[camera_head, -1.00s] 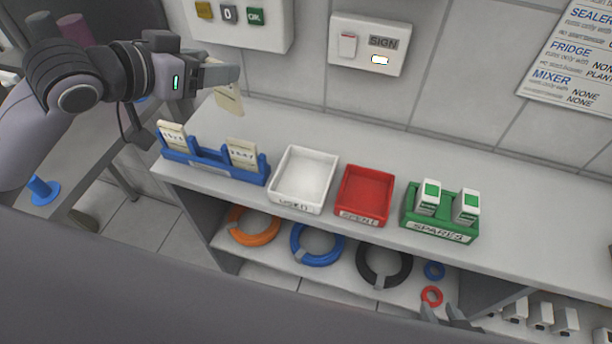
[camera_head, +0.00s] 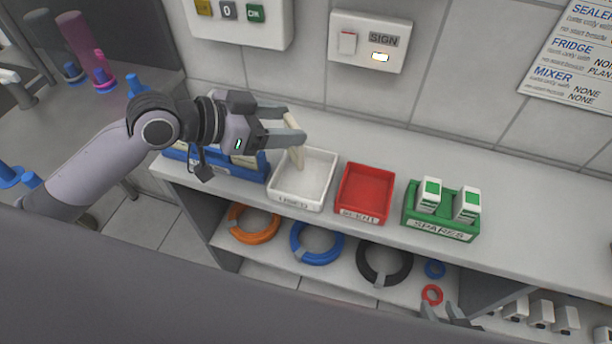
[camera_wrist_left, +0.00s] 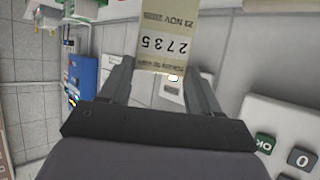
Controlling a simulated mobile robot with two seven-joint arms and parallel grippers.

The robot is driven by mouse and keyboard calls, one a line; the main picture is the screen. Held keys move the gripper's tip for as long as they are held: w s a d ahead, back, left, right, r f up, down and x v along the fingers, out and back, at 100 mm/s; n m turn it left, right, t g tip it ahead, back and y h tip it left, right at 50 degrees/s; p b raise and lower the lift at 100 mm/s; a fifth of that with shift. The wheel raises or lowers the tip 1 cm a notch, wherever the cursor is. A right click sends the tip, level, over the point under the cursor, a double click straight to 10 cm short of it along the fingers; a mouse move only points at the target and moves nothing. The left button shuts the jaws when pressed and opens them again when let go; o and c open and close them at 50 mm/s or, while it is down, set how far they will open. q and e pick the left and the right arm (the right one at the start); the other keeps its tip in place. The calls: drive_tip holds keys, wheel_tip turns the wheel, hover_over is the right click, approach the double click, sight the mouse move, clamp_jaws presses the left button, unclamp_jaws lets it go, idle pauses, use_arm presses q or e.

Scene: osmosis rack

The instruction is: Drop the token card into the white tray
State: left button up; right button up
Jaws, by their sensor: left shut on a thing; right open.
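The token card (camera_head: 296,154) is a cream card held between the fingers of my left gripper (camera_head: 294,130). In the left wrist view the card (camera_wrist_left: 166,45) shows the printed number 2735 and a date. My left gripper is shut on the card, which hangs above the back left part of the white tray (camera_head: 318,207). The tray is shallow, labelled USED, and its visible floor looks empty. The card's lower end overlaps the tray in the picture; its exact height above the floor is hard to tell. My right gripper (camera_head: 452,315) is open and empty at the bottom right.
A red tray (camera_head: 365,194) stands right of the white tray. A green SPARES holder (camera_head: 440,222) is further right. A blue card rack (camera_head: 250,168) on the left is partly hidden by my left arm. Wall panels (camera_head: 368,42) stand behind. Coiled rings (camera_head: 318,246) lie on the lower shelf.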

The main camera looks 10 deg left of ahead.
use_arm(q)
drive_tip(key=shift+f+b, duration=0.7)
drive_tip(key=shift+f, duration=0.2)
use_arm(e)
wheel_tip(320, 180, down, 2)
drive_tip(key=shift+f, duration=0.15)
use_arm(q)
drive_tip(key=o, duration=1.4)
drive_tip(key=shift+c, duration=0.2)
drive_tip(key=b+v, duration=0.1)
drive_tip(key=v, duration=0.6)
use_arm(e)
drive_tip(key=shift+f, duration=0.5)
use_arm(q)
drive_tip(key=shift+a, duration=0.1)
